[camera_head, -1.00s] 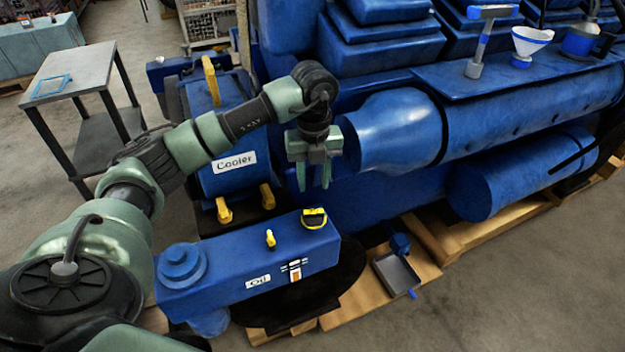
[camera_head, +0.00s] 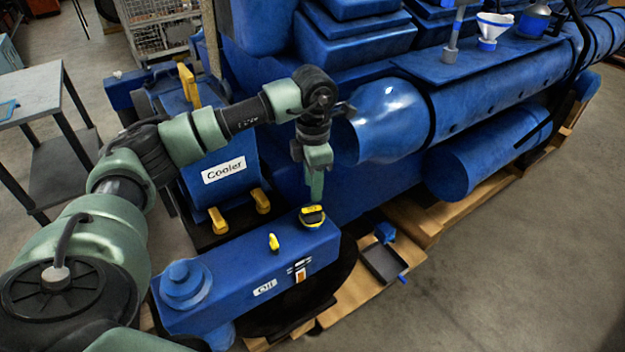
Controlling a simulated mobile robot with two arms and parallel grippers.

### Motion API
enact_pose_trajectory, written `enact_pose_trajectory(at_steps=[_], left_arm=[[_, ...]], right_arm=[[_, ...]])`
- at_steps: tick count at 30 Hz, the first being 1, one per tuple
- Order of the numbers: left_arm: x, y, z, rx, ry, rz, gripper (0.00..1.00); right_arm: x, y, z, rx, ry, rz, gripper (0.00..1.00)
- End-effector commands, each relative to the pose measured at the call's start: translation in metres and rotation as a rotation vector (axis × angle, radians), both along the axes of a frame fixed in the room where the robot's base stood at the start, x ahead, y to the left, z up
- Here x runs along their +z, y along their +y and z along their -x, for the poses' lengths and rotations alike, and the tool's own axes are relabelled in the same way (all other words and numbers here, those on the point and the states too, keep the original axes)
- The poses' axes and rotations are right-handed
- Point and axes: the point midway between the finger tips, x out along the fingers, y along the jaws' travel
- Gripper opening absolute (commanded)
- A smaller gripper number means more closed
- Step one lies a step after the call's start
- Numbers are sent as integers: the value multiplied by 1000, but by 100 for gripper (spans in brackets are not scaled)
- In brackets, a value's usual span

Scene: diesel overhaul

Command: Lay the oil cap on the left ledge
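The oil cap (camera_head: 312,217), black with a yellow top, sits on the right end of the blue oil box (camera_head: 235,272). My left gripper (camera_head: 315,198) points down just above the cap. It shows edge-on, so I cannot tell the gap between its fingers or whether they touch the cap. A flat blue ledge (camera_head: 425,68) runs along the engine above the big cylinder. I cannot tell from the picture whether this is the one called left. My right gripper is out of view.
A hammer (camera_head: 452,42), a white funnel (camera_head: 494,27) and a blue can (camera_head: 533,20) stand on the ledge. A small yellow handle (camera_head: 273,242) sticks up beside the cap. A dark tray (camera_head: 384,264) lies low on the pallet. A grey table (camera_head: 32,92) stands left.

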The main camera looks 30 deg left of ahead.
Motion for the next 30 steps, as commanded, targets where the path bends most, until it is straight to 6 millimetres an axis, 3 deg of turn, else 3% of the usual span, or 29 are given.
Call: enact_pose_trajectory(at_steps=[15,29,30], left_arm=[[-65,0,0,1,1,-1,36],[-73,0,0,2,0,0,36],[-73,0,0,2,0,0,28]], right_arm=[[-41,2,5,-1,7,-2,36],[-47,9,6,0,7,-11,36],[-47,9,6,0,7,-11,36]])
